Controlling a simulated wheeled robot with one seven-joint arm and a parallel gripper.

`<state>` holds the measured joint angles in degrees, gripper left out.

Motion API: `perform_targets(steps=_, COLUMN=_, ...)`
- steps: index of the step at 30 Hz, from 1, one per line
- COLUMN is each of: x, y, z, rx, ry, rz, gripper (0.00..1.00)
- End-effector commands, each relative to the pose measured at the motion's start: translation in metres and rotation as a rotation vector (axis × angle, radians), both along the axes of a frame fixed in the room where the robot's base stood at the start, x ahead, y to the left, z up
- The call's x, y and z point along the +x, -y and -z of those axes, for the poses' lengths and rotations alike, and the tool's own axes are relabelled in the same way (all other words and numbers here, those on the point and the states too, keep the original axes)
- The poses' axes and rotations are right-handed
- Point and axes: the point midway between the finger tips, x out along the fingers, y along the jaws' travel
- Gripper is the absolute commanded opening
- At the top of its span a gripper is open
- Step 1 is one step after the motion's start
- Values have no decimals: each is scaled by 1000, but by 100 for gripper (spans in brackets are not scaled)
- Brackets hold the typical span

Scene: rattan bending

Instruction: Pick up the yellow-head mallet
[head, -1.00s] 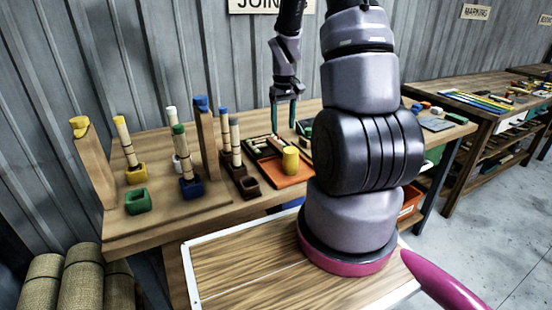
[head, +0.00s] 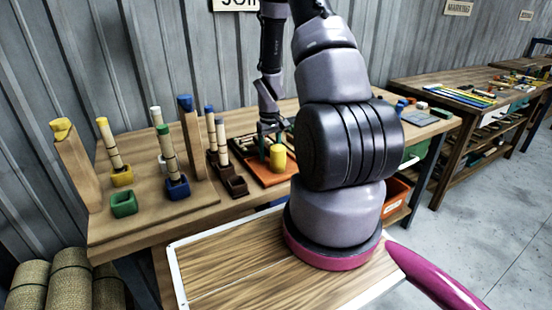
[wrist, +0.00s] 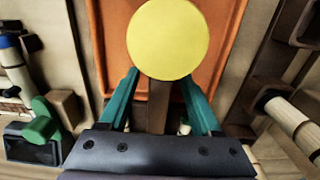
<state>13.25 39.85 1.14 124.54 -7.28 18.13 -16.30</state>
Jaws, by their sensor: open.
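The yellow-head mallet (head: 277,157) lies at the orange tray in the middle of the bench, and its yellow cylindrical head is clear in the head view. In the wrist view the round yellow head (wrist: 167,40) is seen end-on, with its brown handle (wrist: 158,105) running back toward my gripper. My gripper (head: 268,142) is low over the tray, just behind the head. In the wrist view my gripper's teal fingers (wrist: 160,85) are apart, one on each side of the handle.
The orange tray (head: 262,175) lies under the mallet.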

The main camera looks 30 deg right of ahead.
Motion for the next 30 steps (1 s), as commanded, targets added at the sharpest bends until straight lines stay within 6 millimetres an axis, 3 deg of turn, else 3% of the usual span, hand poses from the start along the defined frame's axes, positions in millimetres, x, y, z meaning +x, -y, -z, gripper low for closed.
perform_targets(steps=7, x=1, y=0, z=2, rx=0, ry=2, rz=0, gripper=65)
perform_targets(steps=8, x=0, y=0, z=2, rx=0, ry=2, rz=0, gripper=57)
perform_targets(steps=12, x=0, y=0, z=2, rx=0, ry=1, rz=0, gripper=4)
perform_targets(steps=13, x=0, y=0, z=2, rx=0, ry=1, rz=0, gripper=0)
perform_targets(steps=24, x=1, y=0, z=-1, rx=-1, ry=2, rz=1, gripper=0)
perform_targets(steps=30, x=2, y=0, z=-31, rx=-1, ry=7, rz=1, gripper=0)
